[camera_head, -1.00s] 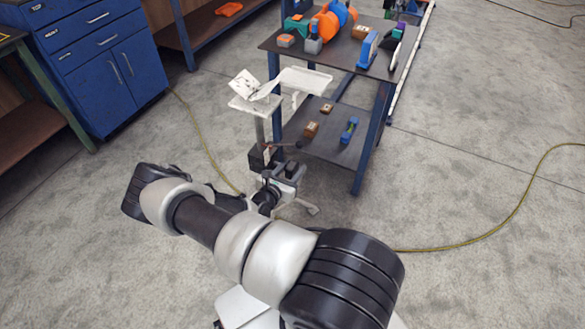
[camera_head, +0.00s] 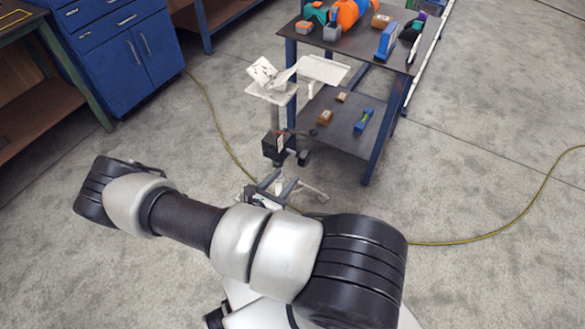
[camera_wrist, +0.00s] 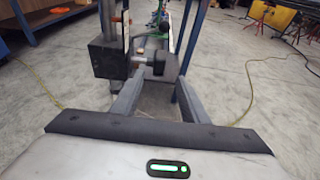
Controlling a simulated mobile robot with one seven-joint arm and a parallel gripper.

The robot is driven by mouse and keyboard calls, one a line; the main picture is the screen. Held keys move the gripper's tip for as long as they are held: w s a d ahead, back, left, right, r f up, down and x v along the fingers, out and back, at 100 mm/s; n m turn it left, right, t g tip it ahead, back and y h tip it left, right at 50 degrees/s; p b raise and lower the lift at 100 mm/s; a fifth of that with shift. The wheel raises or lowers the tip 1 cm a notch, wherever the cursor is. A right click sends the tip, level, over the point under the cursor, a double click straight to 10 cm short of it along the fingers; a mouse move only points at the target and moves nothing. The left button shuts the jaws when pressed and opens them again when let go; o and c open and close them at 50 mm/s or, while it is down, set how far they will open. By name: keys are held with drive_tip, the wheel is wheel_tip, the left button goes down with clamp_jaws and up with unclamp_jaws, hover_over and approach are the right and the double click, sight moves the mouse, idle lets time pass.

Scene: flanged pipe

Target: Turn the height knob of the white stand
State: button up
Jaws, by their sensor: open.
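The white stand (camera_head: 271,92) stands in front of the workbench, with a post, a black block partway up the post (camera_head: 274,146) and feet on the floor. The black height knob (camera_head: 303,157) sticks out to the right of that block. In the wrist view the block (camera_wrist: 108,58) is at upper left, and the knob (camera_wrist: 159,66) shows on a short shaft beyond my fingertips, between them. My gripper (camera_head: 281,180) is open and empty, below and nearer than the knob in the head view. In the wrist view my gripper's two fingers (camera_wrist: 161,82) are spread apart, with a gap to the knob.
The dark workbench (camera_head: 335,52) carries several tools and parts, with small items on its lower shelf (camera_head: 345,137). Its blue leg (camera_head: 377,150) is close to the stand's right. A yellow cable (camera_head: 480,237) lies on the floor. The floor at right is open.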

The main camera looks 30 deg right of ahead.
drive_tip(key=shift+v, duration=1.15)
drive_tip(key=t+h+b, duration=0.2)
drive_tip(key=h+b, duration=0.1)
drive_tip(key=b, duration=0.8)
approach(305, 158)
drive_tip(key=w+f+b+x, duration=0.1)
drive_tip(key=f+b+x, duration=0.1)
drive_tip(key=x, duration=1.3)
drive_tip(key=shift+b, duration=0.3)
drive_tip(key=shift+w+d+f, duration=0.1)
drive_tip(key=shift+w, duration=0.05)
clamp_jaws()
drive_tip(key=shift+p, duration=0.35)
